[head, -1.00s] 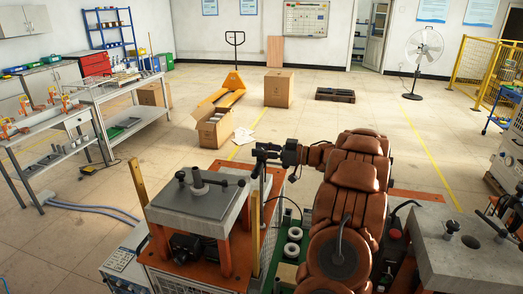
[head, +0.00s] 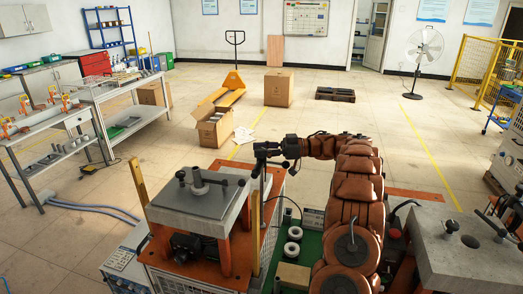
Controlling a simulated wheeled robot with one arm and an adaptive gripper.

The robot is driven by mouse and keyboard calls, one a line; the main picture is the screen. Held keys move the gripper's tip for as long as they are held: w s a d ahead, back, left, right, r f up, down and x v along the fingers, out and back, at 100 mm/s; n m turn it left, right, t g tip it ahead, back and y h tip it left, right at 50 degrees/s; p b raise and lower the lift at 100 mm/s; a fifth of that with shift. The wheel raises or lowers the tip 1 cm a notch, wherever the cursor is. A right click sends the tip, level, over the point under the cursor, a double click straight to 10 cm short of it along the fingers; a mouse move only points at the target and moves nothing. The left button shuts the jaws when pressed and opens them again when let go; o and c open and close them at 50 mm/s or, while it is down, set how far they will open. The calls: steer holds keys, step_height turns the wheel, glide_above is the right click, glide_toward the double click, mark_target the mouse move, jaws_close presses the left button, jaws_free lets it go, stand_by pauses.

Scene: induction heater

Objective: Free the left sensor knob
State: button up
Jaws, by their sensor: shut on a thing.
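The heater (head: 205,207) at the lower left has a grey top plate with black knobs and a round boss, on an orange frame. A thin upright grey rod (head: 263,187) stands at its right side, behind a yellow post. My gripper (head: 260,158) is at the top of this rod, its jaws shut. What it grips is small and dark and mostly hidden by the fingers; from its place it appears to be the left sensor knob. I cannot tell whether the knob is loose.
White ring-shaped parts (head: 292,241) lie on a green surface right of the heater. A second grey-topped unit (head: 465,255) stands at the lower right. An open carton (head: 213,128) and an orange pallet truck (head: 232,88) are on the floor beyond.

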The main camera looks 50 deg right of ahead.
mark_target(262, 147)
steer(key=shift+n, duration=0.3)
stand_by(0.4)
steer(key=o, duration=1.2)
steer(key=shift+g+y, duration=0.3)
steer(key=shift+c, duration=0.2)
step_height(262, 147, up, 10)
steer(key=shift+r, duration=0.1)
steer(key=shift+c, duration=0.2)
